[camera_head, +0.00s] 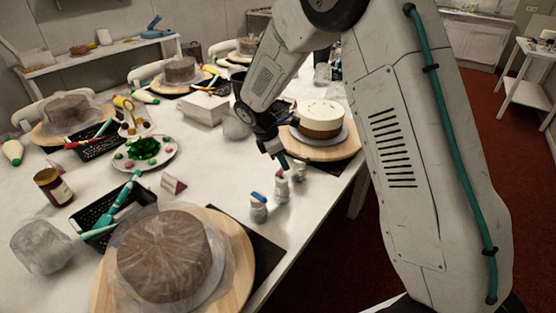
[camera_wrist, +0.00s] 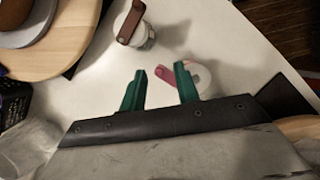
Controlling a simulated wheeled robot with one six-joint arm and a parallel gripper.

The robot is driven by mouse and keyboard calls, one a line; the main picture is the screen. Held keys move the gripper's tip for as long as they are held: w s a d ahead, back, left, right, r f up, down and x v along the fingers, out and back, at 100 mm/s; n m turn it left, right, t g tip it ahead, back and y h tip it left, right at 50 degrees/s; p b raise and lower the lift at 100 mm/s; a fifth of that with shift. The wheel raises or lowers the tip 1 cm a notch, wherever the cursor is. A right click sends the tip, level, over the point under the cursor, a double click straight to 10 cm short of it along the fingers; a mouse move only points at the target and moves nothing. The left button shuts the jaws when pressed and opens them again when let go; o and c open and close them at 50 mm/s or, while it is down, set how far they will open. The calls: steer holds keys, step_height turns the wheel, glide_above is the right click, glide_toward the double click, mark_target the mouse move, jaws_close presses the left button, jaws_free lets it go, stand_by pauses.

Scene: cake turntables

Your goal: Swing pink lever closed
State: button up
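The pink lever (camera_wrist: 165,74) shows in the wrist view, sticking out to the left from the top of a small white bottle (camera_wrist: 203,74). My gripper (camera_wrist: 158,68) is open, with its two green fingers apart and nothing held between them. The lever appears between and just beyond the fingertips; the right finger partly overlaps the bottle. I cannot tell whether a finger touches it. In the head view my gripper (camera_head: 284,161) points down above the small bottles near the table's right edge. The lever is too small there to make out clearly.
A second bottle with a brown-red lever (camera_wrist: 130,22) stands nearby, and a blue-topped bottle (camera_head: 259,209) is nearer in the head view. A white-topped cake (camera_head: 321,115) stands behind my gripper. A wrapped brown cake (camera_head: 165,255) stands on a wooden turntable in front.

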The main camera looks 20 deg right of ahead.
jaws_close()
steer(key=shift+s+d+m, duration=0.1)
steer(key=shift+d+m, duration=0.05)
steer(key=shift+m, duration=0.35)
steer(key=m, duration=0.1)
steer(key=m+g, duration=0.1)
steer(key=m, duration=0.1)
steer(key=shift+s+d+y, duration=0.3)
steer(key=shift+s+d, duration=0.05)
steer(key=shift+s, duration=0.05)
steer(key=shift+s+a+m+g+y, duration=0.1)
steer(key=shift+s+m+g+y, duration=0.55)
steer(key=shift+m, duration=1.85)
steer(key=shift+s+a+m+g+y, duration=0.1)
steer(key=shift+s+m+g+y, duration=0.55)
steer(key=shift+m, duration=1.85)
steer(key=shift+s+a+m+g+y, duration=0.15)
steer(key=shift+s+m+y, duration=0.9)
steer(key=shift+m, duration=1.45)
